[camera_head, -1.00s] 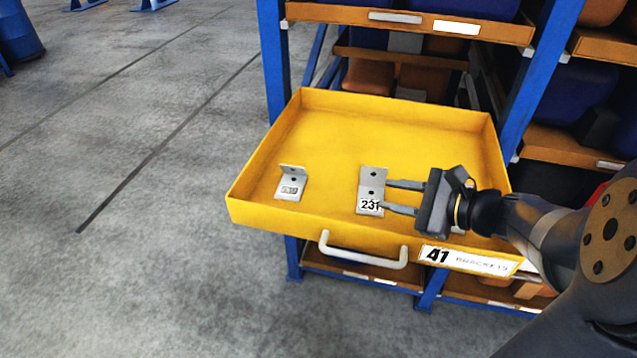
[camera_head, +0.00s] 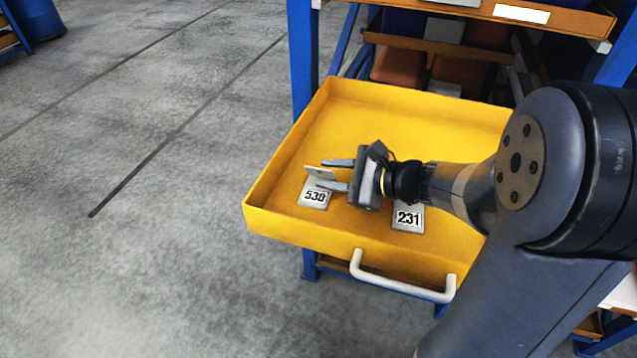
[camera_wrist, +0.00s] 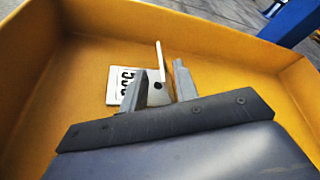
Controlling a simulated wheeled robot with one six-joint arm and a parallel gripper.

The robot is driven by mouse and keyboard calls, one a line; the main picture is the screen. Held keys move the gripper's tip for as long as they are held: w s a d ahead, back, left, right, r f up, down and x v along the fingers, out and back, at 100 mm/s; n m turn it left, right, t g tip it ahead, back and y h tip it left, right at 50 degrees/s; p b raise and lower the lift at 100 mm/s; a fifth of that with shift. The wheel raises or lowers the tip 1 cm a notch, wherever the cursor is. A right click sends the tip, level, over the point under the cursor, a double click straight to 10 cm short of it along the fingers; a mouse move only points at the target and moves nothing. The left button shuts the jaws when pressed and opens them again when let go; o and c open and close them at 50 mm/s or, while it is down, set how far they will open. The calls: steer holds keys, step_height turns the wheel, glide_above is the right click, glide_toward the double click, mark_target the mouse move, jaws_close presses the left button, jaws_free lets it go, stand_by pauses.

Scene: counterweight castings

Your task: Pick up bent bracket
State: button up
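A bent grey metal bracket (camera_head: 314,195) with a label reading 530 or similar lies in the left of the yellow drawer, its flange standing up. My gripper (camera_head: 322,173) is open at this bracket, its fingers pointing left with a gap between them. In the wrist view the bracket's upright flange (camera_wrist: 160,62) stands at the gap between the fingertips (camera_wrist: 166,75); contact cannot be told. A second bracket, labelled 231 (camera_head: 408,218), lies flat to the right, partly hidden under my arm.
The yellow drawer (camera_head: 285,225) is pulled out of a blue-framed rack, with raised walls all round. A white handle (camera_head: 400,288) is on its front. Bare drawer floor lies behind the brackets. Open grey floor (camera_head: 130,250) is to the left.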

mark_target(307, 170)
steer(key=x, duration=0.5)
steer(key=shift+w+r+p, duration=0.2)
steer(key=shift+p, duration=0.2)
jaws_close()
